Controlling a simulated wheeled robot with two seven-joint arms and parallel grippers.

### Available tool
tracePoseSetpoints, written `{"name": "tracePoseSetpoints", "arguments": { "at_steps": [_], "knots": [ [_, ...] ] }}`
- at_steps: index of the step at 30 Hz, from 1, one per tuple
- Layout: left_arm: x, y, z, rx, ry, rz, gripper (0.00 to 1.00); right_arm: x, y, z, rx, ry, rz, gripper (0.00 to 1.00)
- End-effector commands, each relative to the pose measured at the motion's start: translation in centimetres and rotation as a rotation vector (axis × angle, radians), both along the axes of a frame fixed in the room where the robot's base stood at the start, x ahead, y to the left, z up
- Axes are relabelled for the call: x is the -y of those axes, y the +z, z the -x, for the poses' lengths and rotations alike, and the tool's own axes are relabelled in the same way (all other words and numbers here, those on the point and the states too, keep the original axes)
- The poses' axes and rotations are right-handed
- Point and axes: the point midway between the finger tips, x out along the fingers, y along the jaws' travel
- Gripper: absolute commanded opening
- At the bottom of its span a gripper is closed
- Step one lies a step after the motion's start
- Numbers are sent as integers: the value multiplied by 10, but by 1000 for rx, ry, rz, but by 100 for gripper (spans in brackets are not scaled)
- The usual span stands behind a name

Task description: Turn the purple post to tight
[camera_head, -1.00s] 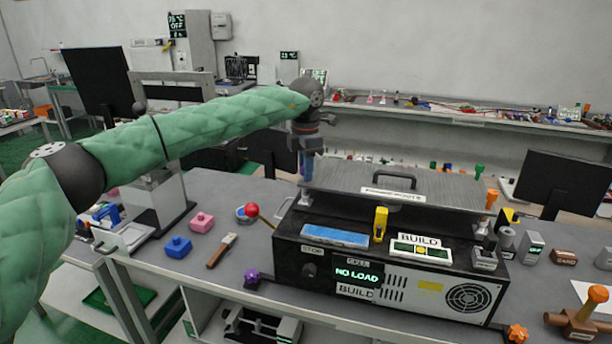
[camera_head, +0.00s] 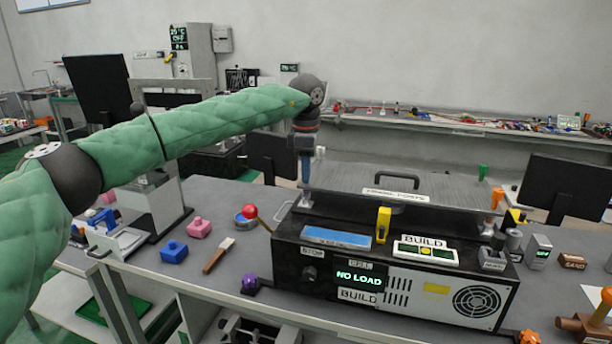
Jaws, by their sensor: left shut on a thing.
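A purple knob-like post (camera_head: 250,281) on a dark base sits at the bench's front edge, left of the black machine (camera_head: 390,285). My left gripper (camera_head: 306,172) reaches in from the left, points down above the machine's back left corner, and is shut on a slim blue post (camera_head: 306,178). A pale metal stem shows below the blue part. The fingertips are small and partly hidden. My left gripper is well apart from the purple knob. My right gripper is not in view.
A red-ball lever (camera_head: 250,212), a blue block (camera_head: 174,251), a pink block (camera_head: 199,228) and a brush (camera_head: 219,256) lie left of the machine. An orange post (camera_head: 497,197) stands at its right back. The machine's screen (camera_head: 358,277) reads NO LOAD.

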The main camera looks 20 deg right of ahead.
Motion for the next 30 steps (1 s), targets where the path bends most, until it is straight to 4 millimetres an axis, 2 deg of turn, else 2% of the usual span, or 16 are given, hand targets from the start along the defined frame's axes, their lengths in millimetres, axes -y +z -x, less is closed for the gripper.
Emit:
{"name": "tracePoseSetpoints", "arguments": {
  "at_steps": [3, 12, 29, 30],
  "knots": [
    [0, 0, -1, 3, -75, 1, 0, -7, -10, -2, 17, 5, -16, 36],
    [-1, 1, -1, 3, -202, 0, 0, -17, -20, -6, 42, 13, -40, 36],
    [-1, 2, -1, 3, -236, 1, 0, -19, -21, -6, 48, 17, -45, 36],
    [-1, 2, -1, 3, -236, 1, 22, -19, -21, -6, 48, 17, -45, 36]
  ]
}}
